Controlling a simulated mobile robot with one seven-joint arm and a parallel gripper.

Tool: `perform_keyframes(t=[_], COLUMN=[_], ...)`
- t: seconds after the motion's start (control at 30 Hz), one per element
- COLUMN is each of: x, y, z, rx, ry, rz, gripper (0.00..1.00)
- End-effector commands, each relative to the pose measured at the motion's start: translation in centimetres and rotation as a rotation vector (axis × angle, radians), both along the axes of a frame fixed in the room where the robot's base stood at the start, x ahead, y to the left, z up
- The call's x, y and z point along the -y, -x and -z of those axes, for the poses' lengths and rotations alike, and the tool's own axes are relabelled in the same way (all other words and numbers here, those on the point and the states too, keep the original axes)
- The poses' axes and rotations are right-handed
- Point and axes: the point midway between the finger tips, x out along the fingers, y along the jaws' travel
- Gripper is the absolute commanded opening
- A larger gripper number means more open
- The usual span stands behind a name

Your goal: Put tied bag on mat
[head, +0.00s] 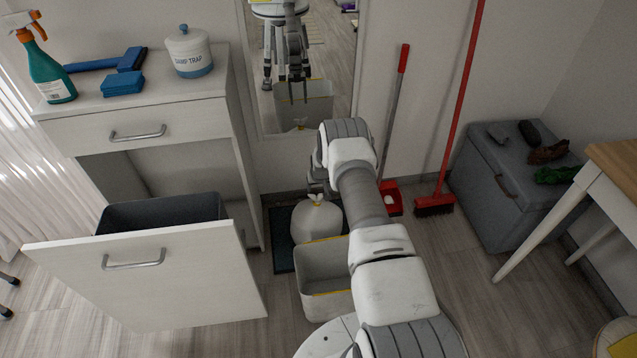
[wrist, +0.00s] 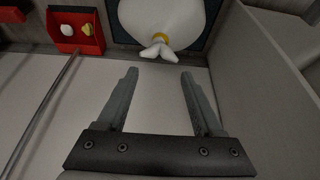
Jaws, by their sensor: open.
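The white tied bag (head: 317,222) sits upright on the dark mat (head: 282,256), against the floor by the wall. Its body, yellow tie and knotted top show in the wrist view (wrist: 160,18). Blue-edged parts of the mat (wrist: 205,22) show beside the bag there. My gripper (wrist: 157,75) is open and empty, with its fingertips just short of the knot and apart from the bag. In the head view my gripper (head: 316,182) is just above the bag, partly hidden by my arm. The mat's right part is hidden by the bag and arm.
A pale bin (head: 322,282) with a yellow-edged liner stands in front of the bag. A cabinet with an open pull-out drawer (head: 150,285) is at left. A red dustpan (head: 391,197) and broom (head: 435,206) stand at right by the wall. A mirror (head: 300,70) hangs behind.

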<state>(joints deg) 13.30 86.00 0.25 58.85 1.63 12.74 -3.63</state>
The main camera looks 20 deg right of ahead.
Motion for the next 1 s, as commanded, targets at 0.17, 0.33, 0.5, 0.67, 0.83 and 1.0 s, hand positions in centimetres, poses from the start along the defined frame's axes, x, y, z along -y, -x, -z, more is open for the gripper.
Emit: perform_keyframes(t=[0.17, 0.33, 0.5, 0.67, 0.83, 1.0], x=[-0.1, -0.6, -1.6, -2.7, -4.1, -5.5], y=[0.1, -1.0, -1.7, -1.4, -0.2, 1.8], z=[-1.3, -5.8, -12.9, -19.5, -26.2, -32.4], rx=[0.002, 0.011, 0.019, 0.025, 0.032, 0.04], ry=[0.0, 0.001, 0.002, 0.002, 0.004, 0.005], rz=[-0.001, -0.011, -0.027, -0.041, -0.056, -0.071], gripper=[0.68, 0.68, 0.68, 0.68, 0.68, 0.68])
